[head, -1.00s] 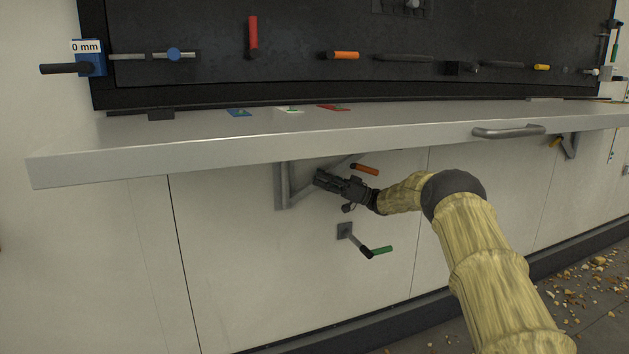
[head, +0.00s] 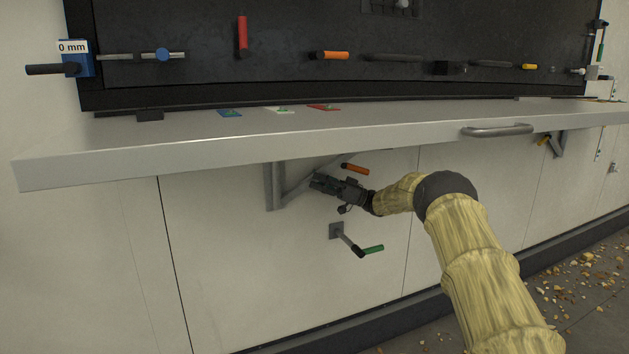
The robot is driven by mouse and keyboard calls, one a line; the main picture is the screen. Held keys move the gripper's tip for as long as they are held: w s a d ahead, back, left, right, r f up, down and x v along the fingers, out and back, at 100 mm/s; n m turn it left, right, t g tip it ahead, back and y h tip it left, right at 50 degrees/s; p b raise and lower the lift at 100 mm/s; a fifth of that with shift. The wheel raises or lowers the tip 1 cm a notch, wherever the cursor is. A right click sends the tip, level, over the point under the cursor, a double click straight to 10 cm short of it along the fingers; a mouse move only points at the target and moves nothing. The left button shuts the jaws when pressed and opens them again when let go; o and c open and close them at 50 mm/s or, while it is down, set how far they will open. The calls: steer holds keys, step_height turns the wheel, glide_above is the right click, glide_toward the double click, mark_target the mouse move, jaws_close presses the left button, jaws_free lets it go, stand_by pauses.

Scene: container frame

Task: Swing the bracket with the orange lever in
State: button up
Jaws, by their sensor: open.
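The bracket (head: 272,188) is a grey triangular support under the left part of the shelf, with an upright bar on the wall panel and a slanted strut. Its orange lever (head: 356,169) with a dark end sticks out to the right just under the shelf. My gripper (head: 316,184) is open, below and left of the orange lever, close to the slanted strut. It covers part of the strut. I cannot tell whether it touches the strut. Nothing shows between the fingers.
The grey shelf (head: 180,158) with a bar handle (head: 497,131) hangs close above my gripper. A second bracket (head: 558,145) with a yellow lever is at the right. Rubble lies on the floor.

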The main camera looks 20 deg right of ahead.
steer(key=v, duration=1)
steer(key=shift+d+f, duration=0.15)
